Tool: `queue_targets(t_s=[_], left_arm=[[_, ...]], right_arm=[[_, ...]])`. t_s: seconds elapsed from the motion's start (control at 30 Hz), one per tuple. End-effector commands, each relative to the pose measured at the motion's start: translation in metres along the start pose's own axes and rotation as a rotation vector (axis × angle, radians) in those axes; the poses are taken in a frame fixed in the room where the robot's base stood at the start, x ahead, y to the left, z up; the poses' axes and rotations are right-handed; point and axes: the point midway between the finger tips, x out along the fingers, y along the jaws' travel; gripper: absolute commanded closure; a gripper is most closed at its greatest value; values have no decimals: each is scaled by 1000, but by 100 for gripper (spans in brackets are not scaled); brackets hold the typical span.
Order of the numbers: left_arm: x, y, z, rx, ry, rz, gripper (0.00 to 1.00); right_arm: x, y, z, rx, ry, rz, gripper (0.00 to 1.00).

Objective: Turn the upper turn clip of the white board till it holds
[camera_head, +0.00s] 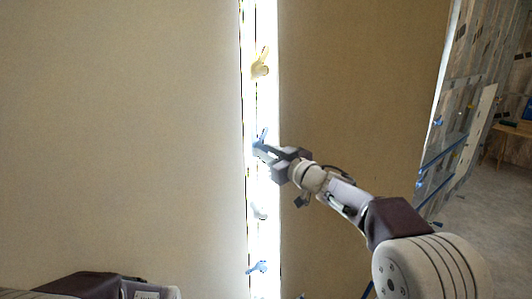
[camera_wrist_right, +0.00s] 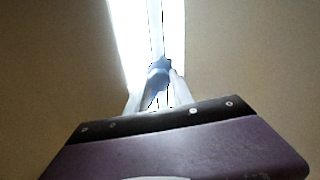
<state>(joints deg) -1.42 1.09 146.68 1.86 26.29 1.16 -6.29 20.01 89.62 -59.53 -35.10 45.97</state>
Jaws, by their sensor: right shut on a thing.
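A pale board (camera_head: 120,140) fills the left side of the head view, and a browner board (camera_head: 350,90) stands to the right. Which one counts as the white board is not clear from colour. Turn clips sit on the bright upright strip (camera_head: 262,25) between them. My right gripper (camera_head: 260,147) is shut on a blue turn clip (camera_head: 264,134) about halfway down the strip. The blue clip also shows between the fingers in the right wrist view (camera_wrist_right: 158,76); its tip stands tilted upward in the head view. The fingers partly hide it. My left gripper is outside the frames.
A yellow clip (camera_head: 260,66) is above the held one. A whitish clip (camera_head: 259,211) and another blue clip (camera_head: 257,267) are below. A rack with blue parts (camera_head: 440,150) and a wooden table (camera_head: 512,130) stand at the far right, beside open floor (camera_head: 490,205).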

Motion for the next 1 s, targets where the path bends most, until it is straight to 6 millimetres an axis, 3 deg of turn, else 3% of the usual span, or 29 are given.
queue_targets(t_s=[0.27,1.0], left_arm=[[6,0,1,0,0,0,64],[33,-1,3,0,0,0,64]], right_arm=[[0,-1,1,-180,2,0,100],[0,-3,3,-884,2,0,100]])
